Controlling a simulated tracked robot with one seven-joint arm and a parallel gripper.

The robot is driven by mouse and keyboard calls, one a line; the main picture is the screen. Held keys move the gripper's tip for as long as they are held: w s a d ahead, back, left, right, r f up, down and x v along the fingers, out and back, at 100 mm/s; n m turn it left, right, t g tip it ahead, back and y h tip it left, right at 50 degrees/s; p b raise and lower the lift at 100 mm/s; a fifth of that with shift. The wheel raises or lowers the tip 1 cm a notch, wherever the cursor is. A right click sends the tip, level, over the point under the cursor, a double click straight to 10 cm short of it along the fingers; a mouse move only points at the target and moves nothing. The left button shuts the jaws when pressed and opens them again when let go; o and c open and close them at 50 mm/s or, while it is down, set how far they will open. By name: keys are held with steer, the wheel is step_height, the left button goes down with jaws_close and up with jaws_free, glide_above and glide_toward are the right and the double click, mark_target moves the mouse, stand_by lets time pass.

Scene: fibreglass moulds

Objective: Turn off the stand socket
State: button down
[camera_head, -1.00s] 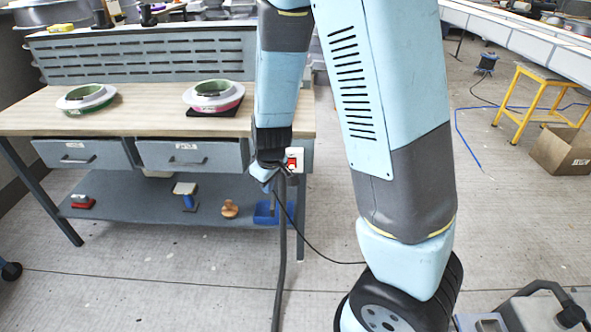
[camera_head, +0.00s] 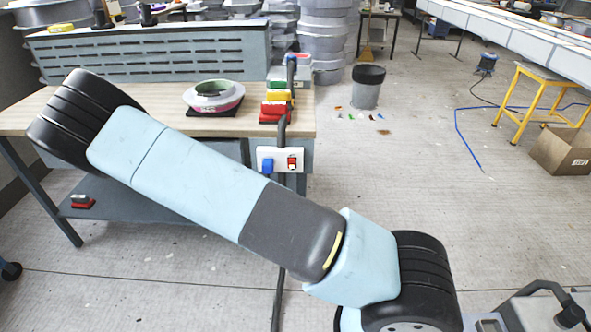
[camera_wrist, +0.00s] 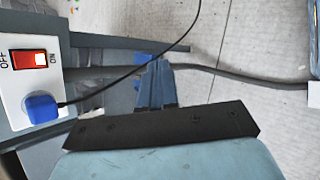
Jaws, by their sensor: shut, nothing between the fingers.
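The stand socket (camera_head: 281,160) is a white plate on the right end of the workbench, with a blue plug (camera_head: 267,166) and a red switch (camera_head: 292,162). In the wrist view the socket (camera_wrist: 14,88) is at the left, with its red rocker switch (camera_wrist: 28,60) between OFF and ON labels and a cord running from the blue plug (camera_wrist: 41,108). I cannot tell which way the rocker is tipped. My gripper (camera_wrist: 155,68) is shut and empty, to the right of the socket and apart from it in the wrist view. It does not show in the head view.
A dark cord crosses beyond my fingers. Open floor lies right of the bench, with a bin (camera_head: 367,88) and a yellow stool (camera_head: 535,95).

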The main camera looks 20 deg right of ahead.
mark_target(292, 162)
steer(key=w+d+r+n+t, duration=0.1)
steer(key=w+r+n+t, duration=0.4)
steer(key=n+t, duration=0.7)
steer(key=shift+d+r+n+y, duration=0.3)
steer(key=shift+r+n, duration=0.2)
steer(key=shift+n, duration=1.6)
steer(key=x, duration=1.4)
steer(key=shift+a+r, duration=0.1)
steer(key=shift+r, duration=0.15)
steer(key=shift+w+a, duration=0.1)
steer(key=shift+a, duration=0.05)
